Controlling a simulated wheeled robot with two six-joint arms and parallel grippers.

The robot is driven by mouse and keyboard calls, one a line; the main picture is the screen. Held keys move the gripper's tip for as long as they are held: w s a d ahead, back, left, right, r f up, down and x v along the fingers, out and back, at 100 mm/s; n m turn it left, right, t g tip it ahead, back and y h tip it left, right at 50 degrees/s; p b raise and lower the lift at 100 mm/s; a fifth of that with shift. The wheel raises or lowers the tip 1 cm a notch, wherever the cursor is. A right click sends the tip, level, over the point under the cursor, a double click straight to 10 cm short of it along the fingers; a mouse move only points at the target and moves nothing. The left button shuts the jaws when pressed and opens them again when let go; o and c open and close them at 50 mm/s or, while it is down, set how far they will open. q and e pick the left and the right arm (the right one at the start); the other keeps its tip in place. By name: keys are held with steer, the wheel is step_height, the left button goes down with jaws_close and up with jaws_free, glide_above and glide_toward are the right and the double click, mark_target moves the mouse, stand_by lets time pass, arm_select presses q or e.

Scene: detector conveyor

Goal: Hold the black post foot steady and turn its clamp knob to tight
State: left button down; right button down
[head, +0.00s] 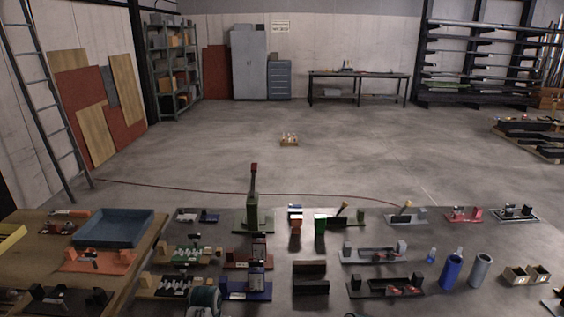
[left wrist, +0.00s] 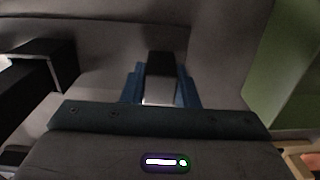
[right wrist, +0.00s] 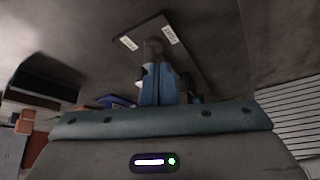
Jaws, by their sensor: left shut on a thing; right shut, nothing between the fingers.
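In the left wrist view, my left gripper (left wrist: 160,74) has its blue fingers on either side of a black block (left wrist: 160,70), which looks like the black post foot. It is shut on this block. In the right wrist view, my right gripper (right wrist: 158,72) has its blue fingers together with nothing between them. A small grey knob-like part (right wrist: 152,47) shows just beyond its fingertips, on a dark plate (right wrist: 185,62) with two white labels. I cannot tell whether the fingertips touch this part.
In the head view, a table with many small fixtures fills the front. A blue tray (head: 113,227) lies on a wooden table at left. A green post (head: 253,212) stands tall, and blue (head: 451,271) and grey (head: 480,271) cylinders stand at right. Floor behind is mostly clear.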

stand_by(0.4)
step_height(320, 180, up, 6)
steer(key=shift+s+d, duration=0.25)
steer(key=shift+s, duration=0.1)
stand_by(0.4)
steer(key=w+d+f, duration=0.1)
steer(key=w+f, duration=0.2)
steer(key=f, duration=0.3)
steer(key=shift+w+d, duration=0.25)
steer(key=shift+d, duration=0.05)
stand_by(0.4)
steer(key=shift+a, duration=0.3)
stand_by(0.6)
